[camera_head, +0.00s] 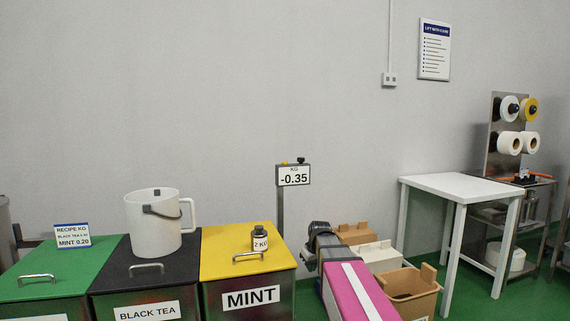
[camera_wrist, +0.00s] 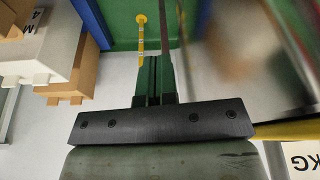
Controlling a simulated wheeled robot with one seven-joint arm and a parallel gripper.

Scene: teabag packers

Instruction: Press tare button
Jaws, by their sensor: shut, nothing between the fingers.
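The scale display (camera_head: 294,176) stands on a grey post behind the bins and reads -0.35 KG. On its top edge sit a yellow button (camera_head: 284,163) and a black button (camera_head: 301,160). No tare lettering is legible on either. My gripper (camera_wrist: 153,62) shows in the wrist view with its two dark green fingers together and nothing between them. No button is clearly seen at the fingertips there. The gripper cannot be made out clearly in the head view, so its distance to the buttons cannot be told.
A white pitcher (camera_head: 155,222) stands on the black tea bin (camera_head: 108,278). Cardboard boxes (camera_head: 418,297) and a white table (camera_head: 470,188) are at the right. Blank wall is behind the display.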

